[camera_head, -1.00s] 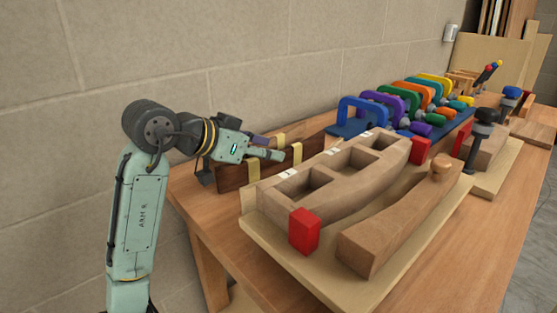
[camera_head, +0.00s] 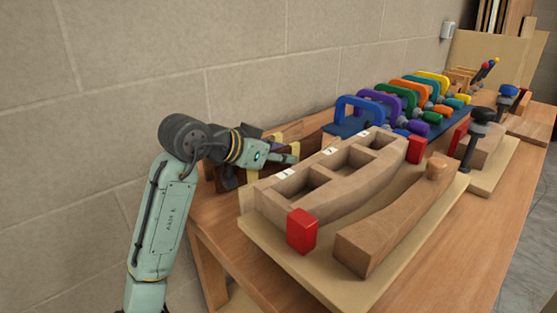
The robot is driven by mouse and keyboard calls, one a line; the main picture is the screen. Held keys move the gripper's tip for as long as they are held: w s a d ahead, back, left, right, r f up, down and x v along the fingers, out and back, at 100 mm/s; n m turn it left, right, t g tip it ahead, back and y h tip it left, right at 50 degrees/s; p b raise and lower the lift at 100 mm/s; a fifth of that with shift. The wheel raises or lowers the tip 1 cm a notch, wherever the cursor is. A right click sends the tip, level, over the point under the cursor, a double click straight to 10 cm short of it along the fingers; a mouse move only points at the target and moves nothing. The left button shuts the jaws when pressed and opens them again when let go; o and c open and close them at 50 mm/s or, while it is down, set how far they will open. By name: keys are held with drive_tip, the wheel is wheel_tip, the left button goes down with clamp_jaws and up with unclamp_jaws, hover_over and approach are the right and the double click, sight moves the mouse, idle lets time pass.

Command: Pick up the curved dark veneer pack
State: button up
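The dark brown veneer pack (camera_head: 308,146), with pale tape bands, stands on edge on the bench between the wall and the pale wooden form. The gripper and wrist hide much of the pack's middle and left part. I cannot tell whether the fingers are open or touch the pack.
The hollow curved wooden form (camera_head: 325,185) and its matching curved block (camera_head: 395,225) lie on a baseboard (camera_head: 300,263) in front of the pack. Red blocks (camera_head: 302,232) sit at the form's ends. Several coloured clamps (camera_head: 360,110) stand behind on a blue rack.

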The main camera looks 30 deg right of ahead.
clamp_jaws()
drive_tip(key=shift+r, duration=0.15)
idle(0.4)
